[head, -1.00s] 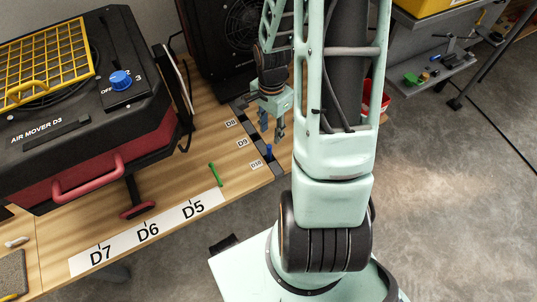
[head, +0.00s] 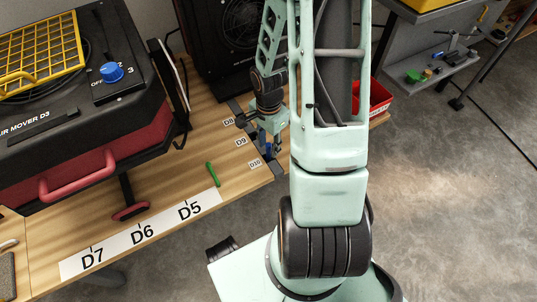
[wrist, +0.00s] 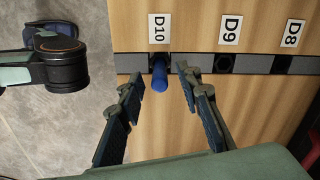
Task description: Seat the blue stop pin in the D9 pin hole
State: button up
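The blue stop pin (wrist: 160,77) stands at the D10 hole on the dark strip (wrist: 198,65) in the wrist view. It also shows in the head view (head: 268,149), partly behind my fingers. My gripper (wrist: 159,82) is open, with one finger on each side of the pin and a visible gap to each. The D9 pin hole (wrist: 224,64) is in the strip just right of D10 in the wrist view and looks empty. In the head view the D9 label (head: 241,142) shows, but the hole is hard to make out.
The D8 hole (wrist: 280,64) lies past D9 and looks empty. A green stick-like piece (head: 213,174) lies on the wooden bench. The air mover (head: 90,110) stands at the left and a red bin (head: 376,98) behind my arm. The bench around the labels is clear.

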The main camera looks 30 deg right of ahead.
grip_shut()
